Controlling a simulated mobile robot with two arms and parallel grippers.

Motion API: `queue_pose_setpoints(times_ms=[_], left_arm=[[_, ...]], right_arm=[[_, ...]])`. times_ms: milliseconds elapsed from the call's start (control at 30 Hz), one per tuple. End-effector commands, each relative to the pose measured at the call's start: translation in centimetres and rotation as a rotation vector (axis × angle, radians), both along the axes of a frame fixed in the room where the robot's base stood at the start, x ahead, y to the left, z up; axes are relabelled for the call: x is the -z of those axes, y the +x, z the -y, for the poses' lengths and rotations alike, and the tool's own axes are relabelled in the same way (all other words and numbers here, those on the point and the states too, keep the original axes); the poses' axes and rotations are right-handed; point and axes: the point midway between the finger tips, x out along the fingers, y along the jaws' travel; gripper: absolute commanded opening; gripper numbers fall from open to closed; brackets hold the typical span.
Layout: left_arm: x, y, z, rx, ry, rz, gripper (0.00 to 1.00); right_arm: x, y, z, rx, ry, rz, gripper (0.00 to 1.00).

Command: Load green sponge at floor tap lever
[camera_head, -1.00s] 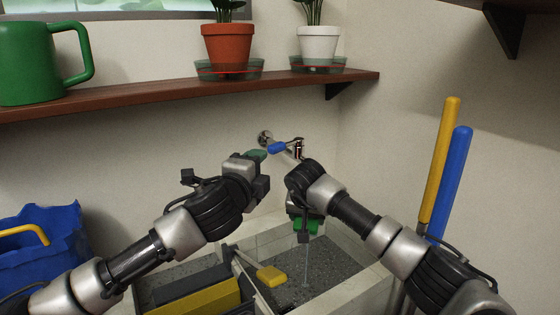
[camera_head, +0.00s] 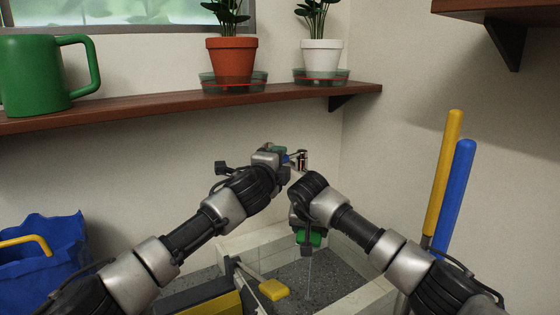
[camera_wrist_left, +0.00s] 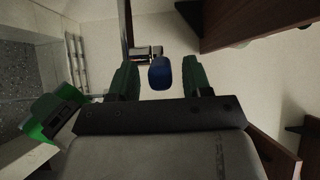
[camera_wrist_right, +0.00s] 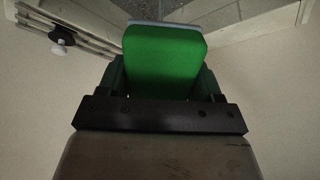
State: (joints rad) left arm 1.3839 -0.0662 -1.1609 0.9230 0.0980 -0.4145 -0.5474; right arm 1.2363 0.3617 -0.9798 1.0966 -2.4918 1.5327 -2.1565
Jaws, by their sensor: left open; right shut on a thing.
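The green sponge (camera_wrist_right: 163,62) is between the fingers of my right gripper (camera_wrist_right: 163,85), which is shut on it; a paler layer shows along its far edge. In the head view the sponge (camera_head: 316,239) hangs below my right wrist, over the sink basin. The tap (camera_head: 302,158) is on the back wall, partly hidden by my left gripper (camera_head: 283,155). In the left wrist view, the blue tap lever (camera_wrist_left: 160,73) lies between the open fingers of my left gripper (camera_wrist_left: 160,85), with a gap on both sides. Water runs below the tap in the head view.
A wooden shelf (camera_head: 150,112) with a green watering can (camera_head: 35,80) and two potted plants is above. Yellow (camera_head: 446,185) and blue (camera_head: 455,190) poles lean at right. A blue bag (camera_head: 45,258) is at left.

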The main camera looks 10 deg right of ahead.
Motion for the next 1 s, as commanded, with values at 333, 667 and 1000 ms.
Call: queue_pose_setpoints(times_ms=[333, 667, 1000], left_arm=[[-0.03, 1.24, 0.74, -0.001, 0.0, 0.0, 0.49], [-0.03, 1.27, 0.75, -0.001, 0.0, 0.0, 0.41], [0.0, 1.26, 0.74, -0.001, 0.0, 0.0, 0.0]], right_arm=[[-0.01, 0.0, -0.01, 0.0, 0.0, 0.0, 0.46], [-0.01, 0.01, -0.01, 0.0, 0.0, 0.0, 0.46], [-0.01, 0.0, -0.01, 0.0, 0.0, 0.0, 0.46]])
